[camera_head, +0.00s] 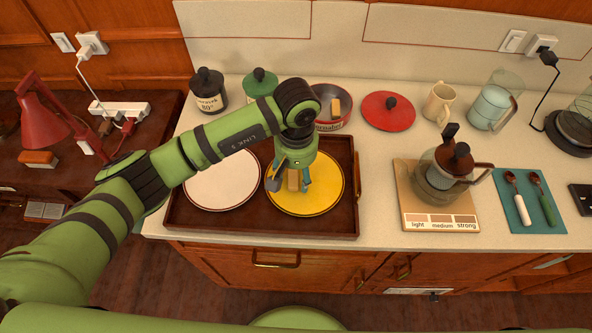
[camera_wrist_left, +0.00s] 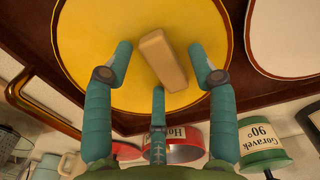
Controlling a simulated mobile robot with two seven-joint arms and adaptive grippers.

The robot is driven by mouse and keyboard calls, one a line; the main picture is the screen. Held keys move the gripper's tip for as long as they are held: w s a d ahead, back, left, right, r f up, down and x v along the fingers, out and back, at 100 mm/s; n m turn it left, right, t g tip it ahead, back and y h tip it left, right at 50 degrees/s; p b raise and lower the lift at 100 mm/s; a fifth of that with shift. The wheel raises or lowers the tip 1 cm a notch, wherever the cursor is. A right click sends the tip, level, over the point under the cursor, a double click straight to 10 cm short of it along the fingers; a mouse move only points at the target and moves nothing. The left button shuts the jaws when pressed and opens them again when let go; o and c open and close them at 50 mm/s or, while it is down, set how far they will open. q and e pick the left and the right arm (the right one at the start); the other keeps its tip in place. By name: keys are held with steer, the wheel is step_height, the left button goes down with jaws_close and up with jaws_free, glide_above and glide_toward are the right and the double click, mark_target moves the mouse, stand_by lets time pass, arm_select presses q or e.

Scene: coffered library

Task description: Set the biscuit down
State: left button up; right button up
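A tan, block-shaped biscuit (camera_head: 293,181) is at the yellow plate (camera_head: 325,200) on the brown tray. My left gripper (camera_head: 290,184) is directly above that plate, pointing down, with its fingers around the biscuit. In the left wrist view the biscuit (camera_wrist_left: 163,61) shows against the yellow plate (camera_wrist_left: 85,40), with gaps between it and the spread fingers (camera_wrist_left: 160,65). The gripper looks open. The biscuit seems to rest on the plate, though its underside is hidden. My right gripper is not in view.
A brown tray (camera_head: 185,219) also holds a white plate (camera_head: 215,188). Behind it stand a red bowl (camera_head: 331,126) with another biscuit (camera_head: 335,107), a red lid (camera_head: 388,111) and two canisters. A coffee pot (camera_head: 440,178) on a board and spoons on a teal mat (camera_head: 516,219) are to the right.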

mark_target(297, 175)
arm_select(q)
steer(key=shift+r+p, duration=0.25)
steer(key=shift+p, duration=0.1)
step_height(297, 175, up, 12)
steer(key=b, duration=0.5)
